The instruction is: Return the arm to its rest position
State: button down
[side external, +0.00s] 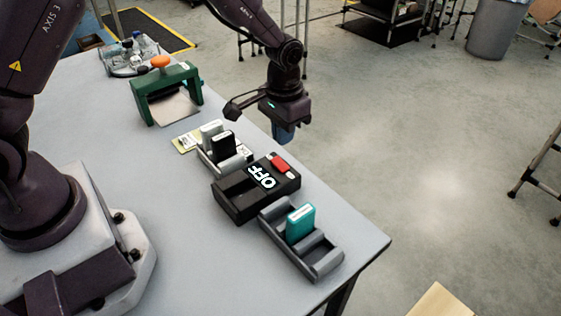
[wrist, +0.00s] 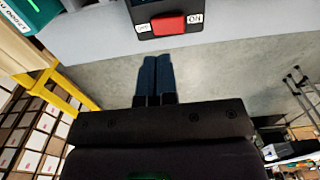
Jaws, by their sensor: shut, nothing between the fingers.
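My gripper (side external: 284,134) hangs over the table's far edge in the side external view, beyond the black box marked OFF. In the wrist view its two blue fingers (wrist: 154,80) are together with nothing between them. The black box (side external: 240,204) has a red switch (side external: 281,163) on its end. The same switch shows in the wrist view (wrist: 169,25) between small labels, one reading ON. My gripper is apart from the box. A grey tray (side external: 325,265) holds an upright teal carton (side external: 300,222).
Another holder (side external: 236,165) with white and black cartons stands behind the box. A green frame with an orange knob (side external: 165,93) and a tray of clear items (side external: 133,58) stand further back on the table (side external: 348,232). The floor beyond the table edge is open.

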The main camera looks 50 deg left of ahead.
jog(key=shift+s, duration=0.1)
jog(key=s+a+r+t, duration=0.2)
jog(key=s+r, duration=0.9)
jog(key=s+a+r+t, duration=0.2)
jog(key=s+r+t, duration=0.1)
jog(key=s+r, duration=0.8)
jog(key=shift+s+a+r+t, duration=0.2)
jog(key=shift+a+r+t, duration=0.1)
jog(key=shift+a+r, duration=0.05)
